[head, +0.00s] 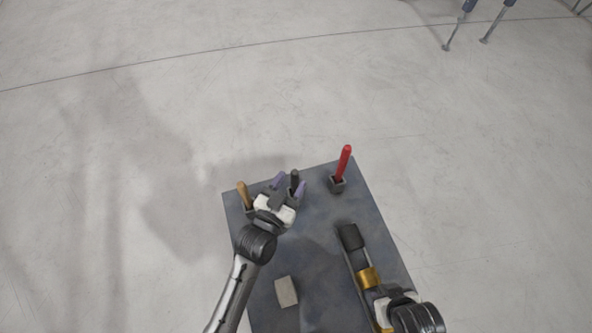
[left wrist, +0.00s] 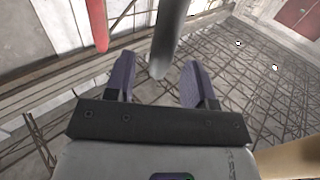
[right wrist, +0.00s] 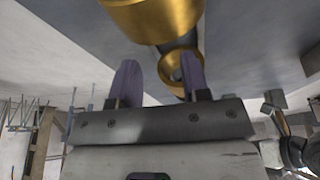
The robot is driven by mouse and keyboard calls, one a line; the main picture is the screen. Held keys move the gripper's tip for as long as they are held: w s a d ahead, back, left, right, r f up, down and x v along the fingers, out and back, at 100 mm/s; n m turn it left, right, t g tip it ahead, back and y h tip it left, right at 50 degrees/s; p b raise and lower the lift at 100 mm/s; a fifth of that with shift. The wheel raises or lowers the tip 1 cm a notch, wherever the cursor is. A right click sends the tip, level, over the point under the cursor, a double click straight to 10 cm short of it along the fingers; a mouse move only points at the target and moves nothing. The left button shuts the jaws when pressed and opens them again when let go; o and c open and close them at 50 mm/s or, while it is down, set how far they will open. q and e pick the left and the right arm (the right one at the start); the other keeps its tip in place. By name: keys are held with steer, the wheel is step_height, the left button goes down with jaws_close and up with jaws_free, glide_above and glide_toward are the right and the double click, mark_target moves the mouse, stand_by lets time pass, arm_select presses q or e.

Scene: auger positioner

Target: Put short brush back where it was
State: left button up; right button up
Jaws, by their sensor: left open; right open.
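Three upright handles stand in holders at the far end of the dark table: a tan one (head: 243,192), a dark grey one (head: 295,178) and a red one (head: 345,160). I cannot tell which is the short brush. My left gripper (head: 289,185) is open, with its purple fingers on either side of the dark grey handle. In the left wrist view the dark grey handle (left wrist: 171,35) shows between the fingers, with gaps on both sides. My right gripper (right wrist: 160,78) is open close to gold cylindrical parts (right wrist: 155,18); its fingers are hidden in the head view.
The table (head: 320,265) has a pale block (head: 286,291) lying near its front. A rail fixture with a dark end block (head: 350,237) and a gold collar (head: 368,277) runs along its right side. The table middle is clear. Bare floor surrounds it.

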arm_select(q)
steer(key=p+v, duration=0.1)
steer(key=v, duration=0.7)
steer(key=shift+s+f, duration=0.1)
steer(key=s+a+f+g+y, duration=0.1)
steer(key=s+a+f+g, duration=0.1)
steer(key=s+a+f+n+g+y, duration=0.1)
steer(key=s+a+f+g, duration=0.1)
steer(key=s+a, duration=0.1)
steer(key=s+a+f+g+y, duration=0.2)
steer(key=a, duration=0.1)
steer(key=shift+s+f, duration=0.2)
steer(key=shift+f, duration=0.05)
steer(key=s+a+f+n+g+y, duration=0.1)
steer(key=s+a+g+y, duration=0.3)
steer(key=s+a, duration=0.5)
steer(key=shift+s+f+n+g, duration=0.4)
steer(key=shift+s+n+g, duration=0.4)
steer(key=shift+s+g, duration=0.4)
